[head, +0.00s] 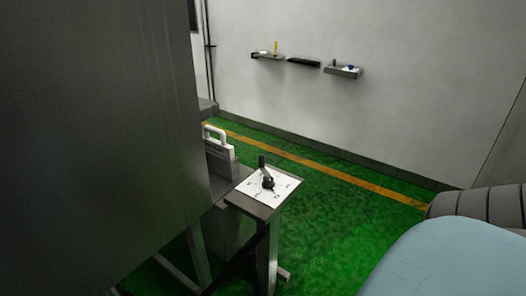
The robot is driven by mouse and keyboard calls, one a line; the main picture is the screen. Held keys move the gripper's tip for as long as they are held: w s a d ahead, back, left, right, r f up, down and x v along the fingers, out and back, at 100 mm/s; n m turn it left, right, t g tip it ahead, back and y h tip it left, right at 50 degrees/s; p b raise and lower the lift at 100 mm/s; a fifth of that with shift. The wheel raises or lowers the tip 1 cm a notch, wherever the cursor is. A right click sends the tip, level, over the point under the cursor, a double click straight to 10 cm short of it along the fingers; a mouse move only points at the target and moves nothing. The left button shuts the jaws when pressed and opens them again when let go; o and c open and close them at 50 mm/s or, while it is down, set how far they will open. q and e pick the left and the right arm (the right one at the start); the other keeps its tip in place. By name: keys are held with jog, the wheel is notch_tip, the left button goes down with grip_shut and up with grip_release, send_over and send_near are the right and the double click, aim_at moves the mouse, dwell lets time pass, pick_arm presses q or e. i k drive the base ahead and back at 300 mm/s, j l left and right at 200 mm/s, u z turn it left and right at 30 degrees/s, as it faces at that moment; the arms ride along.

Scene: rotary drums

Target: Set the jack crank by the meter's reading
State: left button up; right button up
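A small black crank (266,174) stands on a white plate with dark marks (284,188), on the end of a narrow dark bench (243,204). Its handle points up, tilted slightly to the left. The marks on the plate are too small to read. I cannot make out a meter or its reading in this view. Neither of my grippers shows in the head view.
A large dark grey panel (95,130) fills the left side. A grey case with a white handle (215,134) stands beside the plate. Wall shelves (343,72) hold small objects. A ribbed grey object (485,208) is at right. Green floor (335,215) lies open between.

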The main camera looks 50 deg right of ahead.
aim_at(268, 183)
jog(key=i+l, duration=0.1)
jog(key=l, duration=0.4)
jog(key=i+l, duration=0.1)
jog(key=l, duration=0.4)
jog(key=i+l, duration=0.1)
jog(key=l, duration=0.4)
jog(key=i+l, duration=0.1)
jog(key=l, duration=0.35)
